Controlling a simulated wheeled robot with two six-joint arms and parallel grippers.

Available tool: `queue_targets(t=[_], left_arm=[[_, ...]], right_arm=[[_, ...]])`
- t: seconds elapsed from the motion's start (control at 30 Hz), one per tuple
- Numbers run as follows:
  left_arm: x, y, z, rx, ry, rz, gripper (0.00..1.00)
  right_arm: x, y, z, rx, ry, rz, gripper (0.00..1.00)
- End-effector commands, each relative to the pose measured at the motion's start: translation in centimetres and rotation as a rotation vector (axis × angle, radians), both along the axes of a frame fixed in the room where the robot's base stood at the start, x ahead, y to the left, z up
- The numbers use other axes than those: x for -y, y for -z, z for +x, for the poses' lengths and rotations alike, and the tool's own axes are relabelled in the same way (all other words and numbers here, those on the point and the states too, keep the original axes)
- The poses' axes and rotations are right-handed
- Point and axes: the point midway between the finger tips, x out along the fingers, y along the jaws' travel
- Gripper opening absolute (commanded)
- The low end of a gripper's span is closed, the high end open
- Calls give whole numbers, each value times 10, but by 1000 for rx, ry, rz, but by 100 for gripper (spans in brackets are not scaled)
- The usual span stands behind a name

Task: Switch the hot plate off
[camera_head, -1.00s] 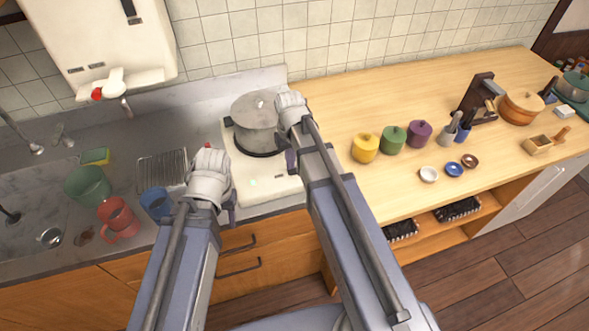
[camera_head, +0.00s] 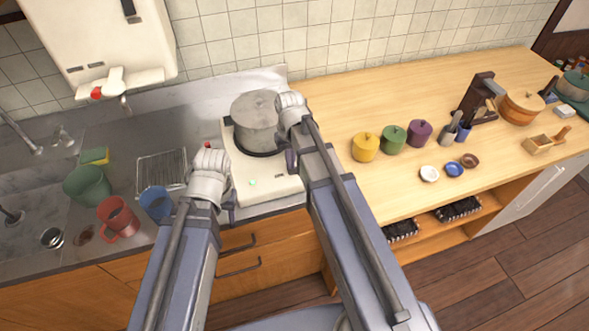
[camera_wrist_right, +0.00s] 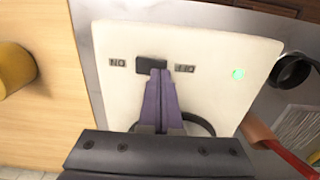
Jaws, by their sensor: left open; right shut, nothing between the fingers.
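The cream hot plate (camera_head: 270,186) stands on the steel counter with a grey lidded pot (camera_head: 255,118) on it. A green light (camera_head: 253,183) shows on its front part. The right wrist view shows the hot plate (camera_wrist_right: 215,45) close up, with a dark switch (camera_wrist_right: 151,64) between two labels that appear upside down, and the green light (camera_wrist_right: 238,73) lit. My right gripper (camera_wrist_right: 160,74) is shut and empty, its purple tips at the switch's edge; I cannot tell whether they touch it. My left gripper (camera_head: 231,211) is open at the hot plate's left front, partly hidden by its wrist.
A blue mug (camera_head: 156,203), a red mug (camera_head: 118,218) and a green bucket-like container (camera_head: 87,186) stand left of my left arm. A yellow canister (camera_head: 365,147) stands right of my right arm on the wooden counter. The wood behind the canisters is clear.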

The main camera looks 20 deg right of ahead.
Motion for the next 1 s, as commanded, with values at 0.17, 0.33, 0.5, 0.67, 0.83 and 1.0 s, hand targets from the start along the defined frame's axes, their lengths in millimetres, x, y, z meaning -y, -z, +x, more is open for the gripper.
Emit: queue_targets(t=[0.17, 0.33, 0.5, 0.67, 0.83, 1.0], left_arm=[[0, 4, 0, 0, 0, 0, 50], [0, 6, 0, 0, 0, 0, 50], [0, 8, 0, 0, 0, 0, 50], [0, 11, 0, 0, 0, 0, 50], [0, 13, 0, 0, 0, 0, 50], [0, 15, 0, 0, 0, 0, 50]], right_arm=[[0, 4, 0, 0, 0, 0, 0], [0, 6, 0, 0, 0, 0, 0], [0, 8, 0, 0, 0, 0, 0], [0, 11, 0, 0, 0, 0, 0], [0, 13, 0, 0, 0, 0, 0], [0, 16, 0, 0, 0, 0, 0]])
